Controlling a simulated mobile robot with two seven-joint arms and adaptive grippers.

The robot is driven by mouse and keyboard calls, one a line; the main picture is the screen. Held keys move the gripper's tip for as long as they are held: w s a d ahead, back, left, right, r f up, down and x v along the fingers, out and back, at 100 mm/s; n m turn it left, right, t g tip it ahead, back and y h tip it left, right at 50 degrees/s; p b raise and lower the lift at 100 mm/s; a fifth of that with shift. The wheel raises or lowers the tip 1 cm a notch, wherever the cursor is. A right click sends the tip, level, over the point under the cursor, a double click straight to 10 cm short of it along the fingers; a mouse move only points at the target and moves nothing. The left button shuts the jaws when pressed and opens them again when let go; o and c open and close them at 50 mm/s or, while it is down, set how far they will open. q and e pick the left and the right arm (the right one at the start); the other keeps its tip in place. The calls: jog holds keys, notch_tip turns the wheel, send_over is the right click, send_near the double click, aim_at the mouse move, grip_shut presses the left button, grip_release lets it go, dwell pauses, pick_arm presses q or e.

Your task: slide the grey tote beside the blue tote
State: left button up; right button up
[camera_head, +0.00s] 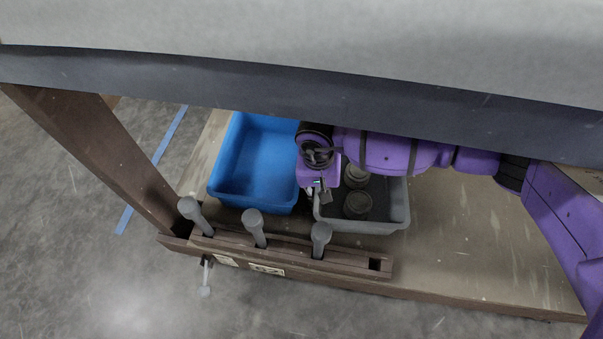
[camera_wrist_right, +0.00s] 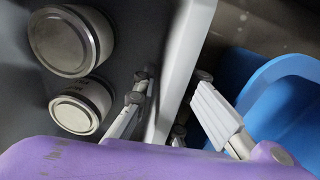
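The grey tote (camera_head: 372,227) stands on the cart's lower deck, with dark lidded jars (camera_head: 357,204) inside. It also shows in the right wrist view (camera_wrist_right: 187,62), where two jars (camera_wrist_right: 70,42) are seen. The blue tote (camera_head: 254,200) is just left of it, empty, with a narrow gap between them; its edge shows in the wrist view (camera_wrist_right: 268,85). My right gripper (camera_head: 323,195) points down at the grey tote's left wall. In the wrist view its fingers (camera_wrist_right: 173,78) straddle that wall, one inside and one outside. Whether they press on it is unclear. My left gripper is not seen.
The upper shelf (camera_head: 300,78) hangs over the totes. A brown rack (camera_head: 292,256) with grey-handled tools (camera_head: 254,228) lines the front edge. A brown post (camera_head: 100,155) stands at the left. The deck right of the grey tote (camera_head: 480,240) is clear.

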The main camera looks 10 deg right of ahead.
jog(key=shift+o, duration=1.2)
